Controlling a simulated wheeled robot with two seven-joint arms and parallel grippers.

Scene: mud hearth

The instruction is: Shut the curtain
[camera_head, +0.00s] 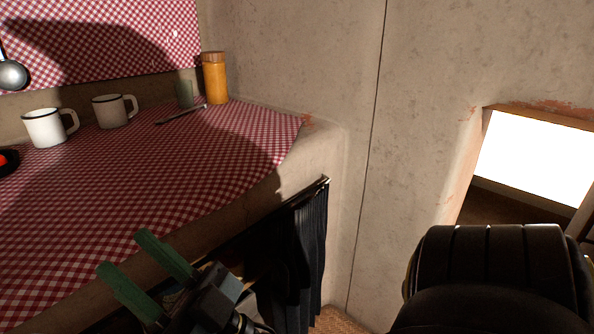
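The dark pleated curtain (310,245) hangs bunched at the right end of a thin rod (318,186), under the edge of the counter. Left of it the space below the counter is open and dark. My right gripper (126,254), with two green fingers, is at the lower left of the view. Its fingers are apart with nothing between them. They point up-left and overlap the counter's front edge in the picture, well left of the curtain and not touching it. The curtain's lower part is partly hidden. My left gripper is not in view.
The counter has a red-and-white checked cloth (150,190) with two mugs (45,127) (111,111), an orange jar (215,78) and a utensil (181,114). A plain wall (400,130) stands right of the curtain. A bright opening (540,160) is at the far right.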

